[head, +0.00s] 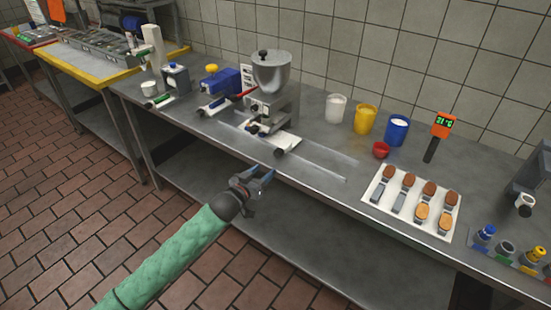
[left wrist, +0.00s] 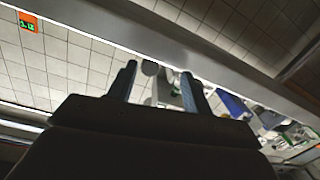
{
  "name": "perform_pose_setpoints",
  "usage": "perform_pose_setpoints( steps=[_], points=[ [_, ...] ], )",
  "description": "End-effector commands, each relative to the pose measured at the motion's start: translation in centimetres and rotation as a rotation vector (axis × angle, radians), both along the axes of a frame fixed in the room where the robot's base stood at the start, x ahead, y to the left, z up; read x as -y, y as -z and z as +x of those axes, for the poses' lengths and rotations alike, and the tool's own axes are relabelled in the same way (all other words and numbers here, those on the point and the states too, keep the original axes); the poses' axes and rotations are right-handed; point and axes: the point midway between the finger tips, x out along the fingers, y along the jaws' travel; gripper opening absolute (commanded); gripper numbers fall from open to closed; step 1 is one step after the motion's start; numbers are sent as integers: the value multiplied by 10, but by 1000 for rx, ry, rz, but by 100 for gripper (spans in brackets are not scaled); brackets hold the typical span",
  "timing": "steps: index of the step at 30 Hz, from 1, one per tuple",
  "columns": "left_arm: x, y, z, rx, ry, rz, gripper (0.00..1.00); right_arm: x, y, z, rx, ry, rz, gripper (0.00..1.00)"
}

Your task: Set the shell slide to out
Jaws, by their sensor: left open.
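A steel hopper machine (head: 271,72) stands at the middle of the steel counter, against the tiled wall. At its foot a pale flat slide (head: 284,141) with a dark round knob (head: 280,153) points toward the counter's front edge; I take this to be the shell slide. Whether it is in or out I cannot tell. My left gripper (head: 267,175) is open and empty, in front of the counter edge and nearer than the knob, apart from it. In the left wrist view its two fingers (left wrist: 158,85) stand spread, with the counter edge and blurred counter items beyond.
A blue unit (head: 221,80) with a yellow knob stands left of the machine. Metal rails lie on the counter before the machine.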

Motion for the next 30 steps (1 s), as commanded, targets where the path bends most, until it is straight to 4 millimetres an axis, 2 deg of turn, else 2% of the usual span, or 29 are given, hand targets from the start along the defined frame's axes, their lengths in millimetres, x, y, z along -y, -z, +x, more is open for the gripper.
perform_pose_setpoints(
  steps=[6, 14, 21, 30],
  points=[
    [4, -19, 9, 40, 38, -27, 50, -2, -1, -2, -4, -1, 2, 0],
    [12, -25, 19, 48, 49, -35, 50, -2, 0, -5, -6, -1, 3, 0],
    [30, -26, 44, 48, 48, -36, 50, 0, 46, -5, -13, 0, -4, 0],
    [48, -24, 68, 48, 48, -35, 50, 3, 83, -10, -15, 1, -10, 0]
  ],
)
